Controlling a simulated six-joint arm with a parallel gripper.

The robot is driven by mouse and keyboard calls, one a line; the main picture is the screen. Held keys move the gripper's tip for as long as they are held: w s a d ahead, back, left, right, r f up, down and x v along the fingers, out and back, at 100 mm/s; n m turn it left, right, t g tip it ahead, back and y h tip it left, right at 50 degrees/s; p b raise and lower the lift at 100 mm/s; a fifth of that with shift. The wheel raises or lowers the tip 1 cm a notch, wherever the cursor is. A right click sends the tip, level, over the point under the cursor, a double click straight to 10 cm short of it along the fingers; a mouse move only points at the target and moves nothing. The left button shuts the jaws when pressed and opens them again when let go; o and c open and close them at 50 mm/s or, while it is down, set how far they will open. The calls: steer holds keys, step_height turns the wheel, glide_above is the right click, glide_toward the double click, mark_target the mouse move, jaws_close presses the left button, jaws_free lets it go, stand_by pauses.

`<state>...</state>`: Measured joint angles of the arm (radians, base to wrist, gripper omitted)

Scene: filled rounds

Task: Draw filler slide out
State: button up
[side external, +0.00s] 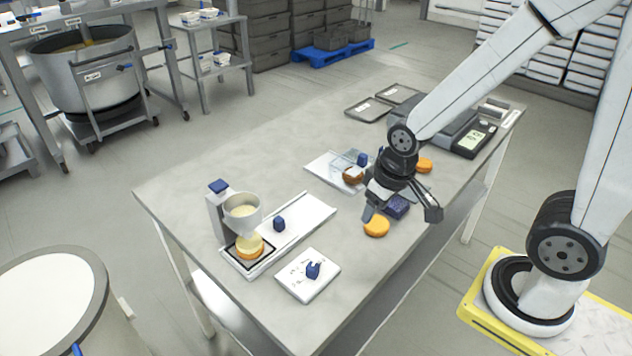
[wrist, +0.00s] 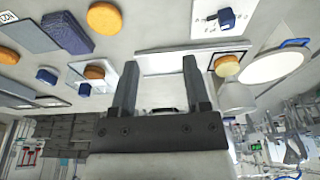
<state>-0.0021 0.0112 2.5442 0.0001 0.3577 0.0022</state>
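The filler (side external: 241,212) stands at the left of the table, its cream-filled hopper above an orange-edged round (side external: 249,247). The white slide (side external: 308,215) runs right from beneath it, and a blue knob (side external: 279,224) stands on it. My gripper (side external: 402,214) is open and empty above the table's right half, well apart from the slide, near a dark blue block (side external: 397,206). In the wrist view my open fingers (wrist: 160,62) flank part of the white slide (wrist: 165,64); the filler's round (wrist: 227,65) shows right of them. The knob is not clear there.
An orange round (side external: 376,226) lies close to my gripper; another (side external: 424,165) lies behind. A clear box (side external: 346,162) with a blue knob stands by a brown round (side external: 353,175). A white board (side external: 307,276) with a blue piece lies at the front. Table between slide and gripper is mostly clear.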

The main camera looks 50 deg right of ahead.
steer(key=w+a+f+g, duration=0.1)
steer(key=w+a, duration=0.2)
steer(key=w, duration=0.8)
steer(key=g, duration=0.1)
glide_above(278, 219)
steer(key=s, duration=0.1)
steer(key=f, duration=0.3)
steer(key=shift+d+f, duration=0.15)
steer(key=shift+d, duration=0.2)
steer(key=shift+w+a+f+g, duration=0.25)
steer(key=shift+w+f+g, duration=0.05)
steer(key=shift+w, duration=0.2)
steer(key=shift+f, duration=0.15)
steer(key=shift+f, duration=3.75)
jaws_close()
